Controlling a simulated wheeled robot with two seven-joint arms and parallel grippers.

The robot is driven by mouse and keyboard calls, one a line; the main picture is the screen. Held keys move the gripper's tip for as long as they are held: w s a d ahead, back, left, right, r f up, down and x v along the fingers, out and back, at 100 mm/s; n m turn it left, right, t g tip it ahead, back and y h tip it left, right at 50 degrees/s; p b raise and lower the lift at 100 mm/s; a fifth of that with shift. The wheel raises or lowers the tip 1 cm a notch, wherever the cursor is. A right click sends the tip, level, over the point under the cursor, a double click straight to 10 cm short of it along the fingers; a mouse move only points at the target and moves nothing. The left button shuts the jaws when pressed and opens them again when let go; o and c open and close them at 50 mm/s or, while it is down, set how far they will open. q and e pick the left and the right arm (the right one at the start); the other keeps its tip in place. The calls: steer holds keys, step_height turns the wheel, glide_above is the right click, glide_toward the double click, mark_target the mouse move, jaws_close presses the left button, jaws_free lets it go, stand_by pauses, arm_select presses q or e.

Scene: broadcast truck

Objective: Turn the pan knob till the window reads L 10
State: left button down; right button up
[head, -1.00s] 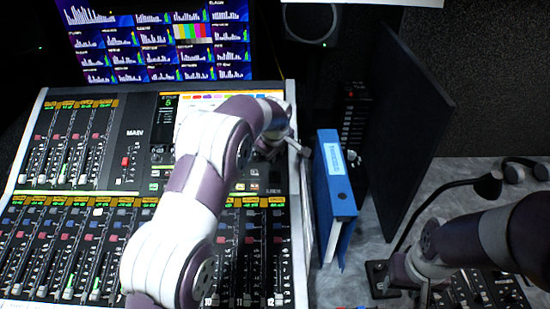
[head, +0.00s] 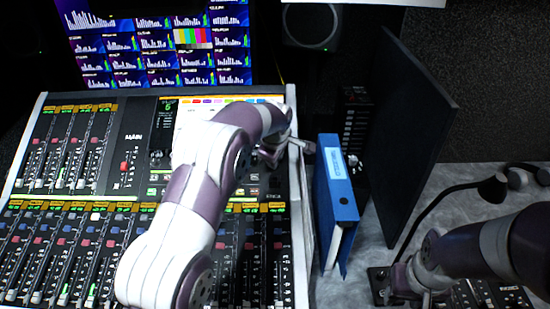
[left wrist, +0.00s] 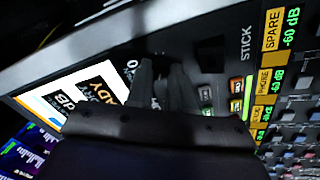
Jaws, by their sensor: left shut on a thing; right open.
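My left gripper (head: 270,152) is at the right side of the mixing console, partly hidden behind my own arm. In the left wrist view its dark fingers (left wrist: 162,80) are shut at the console panel, around the pan knob, which they hide. A dark window (head: 166,106) on the console, left of my left arm, shows a green figure that looks like a 6, with small text above it. I cannot read the whole reading. My right gripper (head: 408,287) is open and empty at the lower right, over a small control panel.
A blue binder (head: 336,195) stands right of the mixing console (head: 125,150). A dark upright panel (head: 410,130) and a bent lamp or microphone (head: 450,192) are further right. Headphones (head: 525,175) lie on the grey desk. A screen of meters (head: 155,45) stands behind.

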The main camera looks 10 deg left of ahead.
arm_select(q)
steer(key=c, duration=1)
jaws_free()
steer(key=v, duration=1.2)
steer(key=shift+r+b, duration=0.3)
steer(key=shift+r, duration=0.1)
